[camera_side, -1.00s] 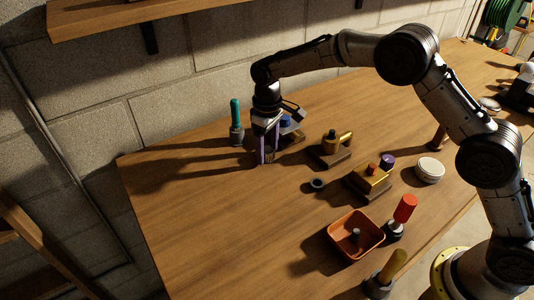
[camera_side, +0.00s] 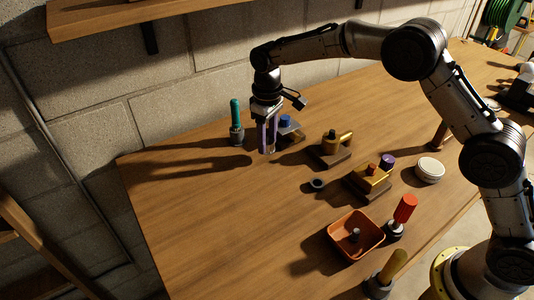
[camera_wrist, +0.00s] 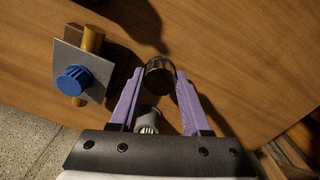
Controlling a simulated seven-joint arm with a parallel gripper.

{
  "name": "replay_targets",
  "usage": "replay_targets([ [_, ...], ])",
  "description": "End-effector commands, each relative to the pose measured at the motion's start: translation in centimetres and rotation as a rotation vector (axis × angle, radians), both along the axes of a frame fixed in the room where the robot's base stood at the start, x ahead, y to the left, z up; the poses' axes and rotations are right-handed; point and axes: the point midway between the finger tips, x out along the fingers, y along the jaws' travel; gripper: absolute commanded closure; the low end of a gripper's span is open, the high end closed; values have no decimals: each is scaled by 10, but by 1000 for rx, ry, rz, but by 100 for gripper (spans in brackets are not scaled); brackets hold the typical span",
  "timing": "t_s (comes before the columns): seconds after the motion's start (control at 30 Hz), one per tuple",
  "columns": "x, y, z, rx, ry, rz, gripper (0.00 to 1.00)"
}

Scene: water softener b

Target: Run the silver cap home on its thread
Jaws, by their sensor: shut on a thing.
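My gripper (camera_side: 267,148) points down above the back left of the table. Its purple fingers are shut on a small shiny metal cap, which looks like the silver cap (camera_wrist: 159,76). In the wrist view the cap sits between the fingertips (camera_wrist: 158,80) and looks dark on top. In the side view the cap shows only as a small piece at the fingertips, held above the wood. I cannot tell which part carries its thread.
A blue knob on a plate (camera_wrist: 73,79) stands close beside my gripper. A teal-handled tool (camera_side: 236,122) stands to its left. Brass fittings (camera_side: 331,147) (camera_side: 371,178), a black ring (camera_side: 317,184) and an orange bin (camera_side: 339,230) lie rightward. The front left table is clear.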

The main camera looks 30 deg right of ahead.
Motion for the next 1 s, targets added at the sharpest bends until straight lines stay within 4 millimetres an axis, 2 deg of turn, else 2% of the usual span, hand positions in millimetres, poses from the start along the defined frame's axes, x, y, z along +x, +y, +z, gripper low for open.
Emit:
replay_targets([
  [0.1,1,0,12,1,-3,0,100],
  [0.23,0,0,18,0,-1,0,100],
  [0.6,-1,0,18,0,0,19,100],
  [0.73,-13,-5,15,-1,2,75,100],
  [0.87,-29,-34,33,0,-4,105,100],
  [1.0,-50,-75,59,0,-4,102,100],
])
